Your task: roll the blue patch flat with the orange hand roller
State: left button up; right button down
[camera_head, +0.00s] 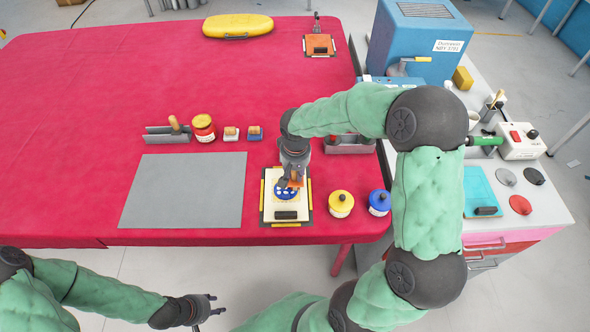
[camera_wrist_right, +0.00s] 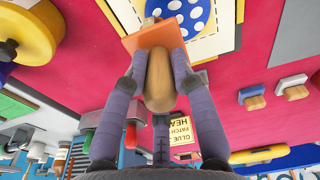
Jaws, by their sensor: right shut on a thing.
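The blue patch with white dots (camera_head: 281,195) lies on a cream board (camera_head: 269,211) with yellow-and-black edge marks at the table's front; it also shows at the top of the right wrist view (camera_wrist_right: 198,13). My right gripper (camera_head: 292,180) is shut on the wooden handle of the orange hand roller (camera_wrist_right: 152,36). The orange head (camera_head: 297,182) is at the patch's edge and hides part of it; I cannot tell whether it touches. My left gripper (camera_head: 212,307) is open and empty, in front of the table and clear of it.
A grey sheet (camera_head: 185,190) lies left of the board. A black bar (camera_head: 286,215) lies on the board. The back left of the table is clear.

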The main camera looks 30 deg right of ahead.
jog(key=shift+f+b, duration=0.55)
jog(key=shift+f, duration=0.05)
dwell(0.9)
